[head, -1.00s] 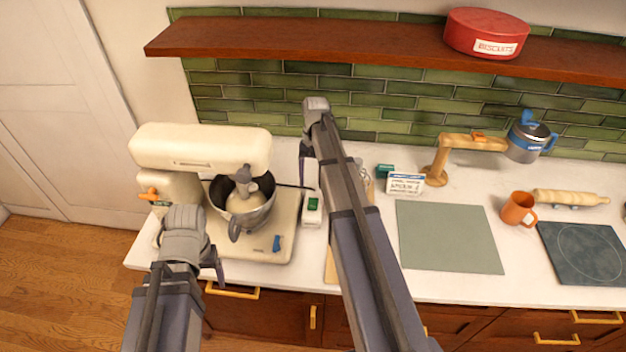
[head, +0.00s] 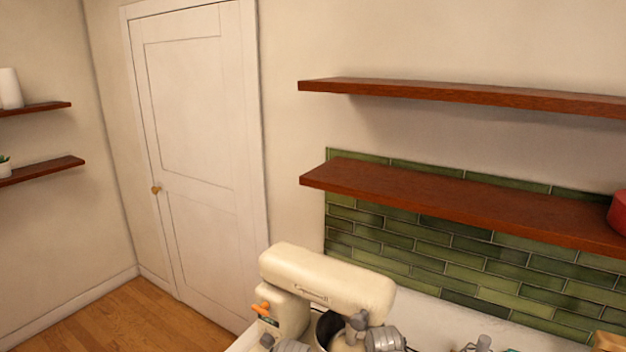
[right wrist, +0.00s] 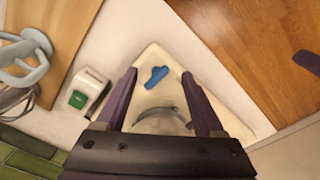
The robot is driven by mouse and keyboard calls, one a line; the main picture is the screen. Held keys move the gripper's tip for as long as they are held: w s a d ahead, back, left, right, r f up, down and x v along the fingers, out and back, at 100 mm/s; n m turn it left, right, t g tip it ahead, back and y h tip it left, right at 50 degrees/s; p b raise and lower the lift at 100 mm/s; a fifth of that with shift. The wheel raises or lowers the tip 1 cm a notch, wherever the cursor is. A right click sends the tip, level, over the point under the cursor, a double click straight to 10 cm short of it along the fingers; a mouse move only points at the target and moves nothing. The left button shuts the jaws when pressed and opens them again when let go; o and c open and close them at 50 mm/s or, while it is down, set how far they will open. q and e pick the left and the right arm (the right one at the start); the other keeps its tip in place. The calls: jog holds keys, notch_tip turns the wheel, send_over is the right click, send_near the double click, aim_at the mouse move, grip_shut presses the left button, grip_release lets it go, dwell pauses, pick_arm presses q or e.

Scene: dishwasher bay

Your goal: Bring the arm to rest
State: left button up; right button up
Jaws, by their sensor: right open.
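My right gripper (right wrist: 159,74) is open in the right wrist view. Its two dark fingers stand apart with nothing between them, above the cream base of the stand mixer (right wrist: 158,56). The mixer's blue lever (right wrist: 154,77) and a curved grey rim show between and below the fingers. In the head view the mixer (head: 325,285) is at the bottom, with part of its bowl cut off. Grey wrist parts of mine show at the bottom edge beside it. My left gripper's jaws are not shown in the head view.
A white device with a green button (right wrist: 85,90) lies beside the mixer base. A wooden board (right wrist: 60,35) with a pale blue handled thing is at the upper left. Two wooden shelves (head: 440,200) and a closed white door (head: 195,130) are behind the counter.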

jog(key=s+a+f+n+h+b, duration=0.1)
jog(key=s+a+f+b, duration=0.3)
jog(key=a, duration=0.4)
jog(key=shift+s+f+n+g, duration=0.25)
jog(key=shift+f+n+g, duration=0.15)
jog(key=shift+f+n, duration=0.45)
jog(key=shift+r, duration=0.1)
